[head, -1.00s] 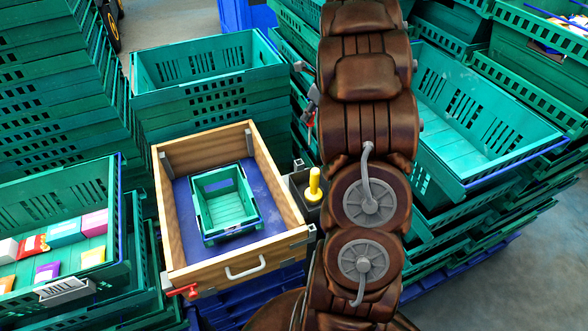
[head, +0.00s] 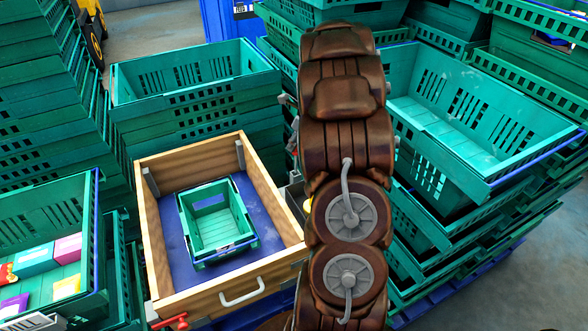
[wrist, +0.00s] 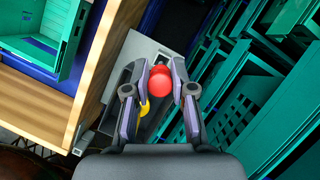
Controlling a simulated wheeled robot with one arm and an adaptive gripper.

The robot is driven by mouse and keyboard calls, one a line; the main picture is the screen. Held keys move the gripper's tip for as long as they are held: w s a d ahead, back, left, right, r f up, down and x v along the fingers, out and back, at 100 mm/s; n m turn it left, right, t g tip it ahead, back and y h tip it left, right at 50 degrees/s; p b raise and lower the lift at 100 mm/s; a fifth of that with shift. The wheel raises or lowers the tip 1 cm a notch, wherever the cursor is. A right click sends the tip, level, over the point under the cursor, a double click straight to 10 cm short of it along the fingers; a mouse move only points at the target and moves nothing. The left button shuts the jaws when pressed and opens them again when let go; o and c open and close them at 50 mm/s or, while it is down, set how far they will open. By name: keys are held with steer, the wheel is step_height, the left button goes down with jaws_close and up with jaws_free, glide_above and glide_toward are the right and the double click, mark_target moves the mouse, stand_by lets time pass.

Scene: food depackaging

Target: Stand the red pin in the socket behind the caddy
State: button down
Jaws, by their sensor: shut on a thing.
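The red pin shows in the wrist view as a round red head (wrist: 160,80) between my fingertips. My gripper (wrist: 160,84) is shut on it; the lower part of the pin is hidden. Under it is a dark caddy (wrist: 118,88) beside the wooden box, with a yellow pin (wrist: 145,109) partly visible below my left finger. A light grey block (wrist: 143,48) lies past the caddy; its socket opening cannot be made out. In the head view my arm covers the gripper and the red pin, and only a sliver of the caddy (head: 298,196) shows.
A wooden box (head: 222,300) with a blue floor holds a small teal crate (head: 188,222). Its wall (wrist: 75,90) runs close along the caddy's left. Stacked green crates (head: 480,165) stand close on the right, more (head: 195,85) behind. A crate of packets (head: 45,215) is at left.

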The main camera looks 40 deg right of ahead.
mark_target(298, 154)
steer(key=shift+f, duration=3.4)
steer(key=shift+f+p, duration=0.1)
steer(key=shift+p, duration=0.2)
steer(key=c, duration=1)
jaws_free()
steer(key=b+v, duration=0.1)
steer(key=v, duration=1.1)
